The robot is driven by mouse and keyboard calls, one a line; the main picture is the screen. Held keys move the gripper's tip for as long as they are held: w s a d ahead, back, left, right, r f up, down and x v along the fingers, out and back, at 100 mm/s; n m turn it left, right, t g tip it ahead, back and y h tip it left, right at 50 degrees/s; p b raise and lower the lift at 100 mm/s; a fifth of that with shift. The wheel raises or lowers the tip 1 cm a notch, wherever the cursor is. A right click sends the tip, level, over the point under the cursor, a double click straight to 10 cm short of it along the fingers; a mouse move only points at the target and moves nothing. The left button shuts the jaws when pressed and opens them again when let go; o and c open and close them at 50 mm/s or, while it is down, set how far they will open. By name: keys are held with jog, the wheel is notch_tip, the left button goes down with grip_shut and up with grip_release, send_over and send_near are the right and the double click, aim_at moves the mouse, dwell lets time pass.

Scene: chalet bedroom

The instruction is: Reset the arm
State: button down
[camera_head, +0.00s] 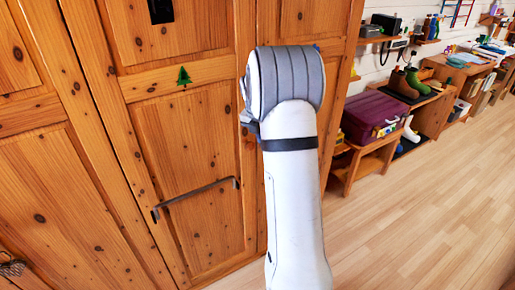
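My white and grey arm rises through the middle of the head view, in front of a wooden cabinet (190,135). Its upper joint covers part of the cabinet front. My gripper does not show in this view, so whether it holds anything cannot be seen.
The cabinet door has a dark bar handle (195,198) and a green tree mark (184,76). At the right, a low bench (358,165) bears a purple case (374,115). Boots (404,84) and desks with small items line the wall. The wooden floor (425,215) at right is clear.

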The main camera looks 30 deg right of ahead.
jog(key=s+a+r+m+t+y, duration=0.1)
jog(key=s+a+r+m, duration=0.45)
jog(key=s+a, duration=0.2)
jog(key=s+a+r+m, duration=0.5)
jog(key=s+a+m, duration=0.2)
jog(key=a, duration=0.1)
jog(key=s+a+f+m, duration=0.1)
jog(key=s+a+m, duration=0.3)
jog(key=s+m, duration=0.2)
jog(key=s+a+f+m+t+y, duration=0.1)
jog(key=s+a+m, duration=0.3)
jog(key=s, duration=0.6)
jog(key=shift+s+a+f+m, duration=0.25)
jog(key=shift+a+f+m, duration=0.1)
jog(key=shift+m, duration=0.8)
